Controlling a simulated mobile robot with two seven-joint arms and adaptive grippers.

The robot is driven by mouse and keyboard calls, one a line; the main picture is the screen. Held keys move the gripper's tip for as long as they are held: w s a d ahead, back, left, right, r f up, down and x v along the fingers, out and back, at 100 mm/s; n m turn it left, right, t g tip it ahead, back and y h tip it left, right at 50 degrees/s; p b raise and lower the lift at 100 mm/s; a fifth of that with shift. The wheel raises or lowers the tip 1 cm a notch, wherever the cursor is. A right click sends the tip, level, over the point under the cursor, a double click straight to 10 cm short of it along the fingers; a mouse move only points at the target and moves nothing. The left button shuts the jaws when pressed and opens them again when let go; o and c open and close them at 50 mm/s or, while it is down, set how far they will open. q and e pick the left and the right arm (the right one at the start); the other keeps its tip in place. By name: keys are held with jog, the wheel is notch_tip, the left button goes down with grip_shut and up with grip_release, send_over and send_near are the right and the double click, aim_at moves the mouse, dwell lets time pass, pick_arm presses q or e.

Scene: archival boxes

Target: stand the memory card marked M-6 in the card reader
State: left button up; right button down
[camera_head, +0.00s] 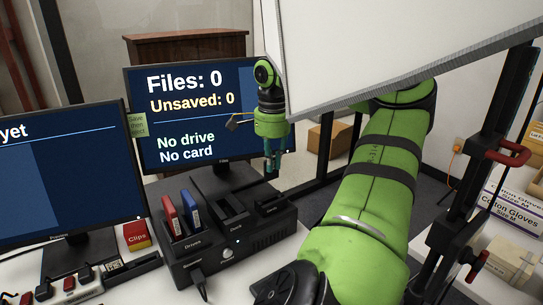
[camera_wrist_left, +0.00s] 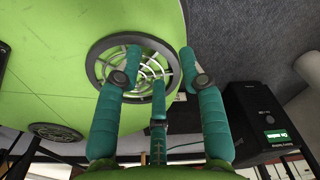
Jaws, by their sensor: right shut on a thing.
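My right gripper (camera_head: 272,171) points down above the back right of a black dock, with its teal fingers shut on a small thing. That thing is mostly hidden by the fingers; it looks like a memory card, but no M-6 mark can be read. The card reader (camera_head: 271,204) appears to be the right-hand slotted part of the dock, just below the fingertips. A gap seems to remain between fingertips and dock. My left gripper (camera_wrist_left: 158,75) shows in the left wrist view with its three teal fingers spread apart and nothing between them.
Red (camera_head: 172,213) and blue (camera_head: 191,210) drives stand in a rack (camera_head: 190,247) on the dock's left. A screen (camera_head: 205,115) behind reads "No drive" and "No card". A white panel (camera_head: 400,45) hangs at upper right. A red and yellow clips box (camera_head: 137,236) stands left.

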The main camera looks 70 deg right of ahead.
aim_at(272, 177)
jog(key=shift+f+b, duration=0.4)
jog(key=shift+f, duration=0.25)
jog(key=shift+f+b, duration=0.6)
jog(key=shift+f, duration=0.1)
jog(key=shift+f+b, duration=0.3)
jog(key=shift+f, duration=0.1)
jog(key=shift+f+b, duration=0.65)
jog(key=shift+f, duration=0.15)
jog(key=shift+f+b, duration=0.45)
jog(key=shift+f, duration=0.05)
pick_arm(q)
jog(key=w+f+t, duration=0.2)
jog(key=w+t, duration=0.1)
jog(key=w, duration=1.2)
jog(key=shift+d+t, duration=0.3)
jog(key=shift+d, duration=0.15)
pick_arm(e)
jog(key=shift+f, duration=0.1)
pick_arm(q)
jog(key=shift+s+f+b, duration=0.1)
jog(key=shift+f+b, duration=0.3)
pick_arm(e)
jog(key=shift+f, duration=0.4)
pick_arm(q)
jog(key=shift+f, duration=0.1)
pick_arm(e)
jog(key=shift+f, duration=0.1)
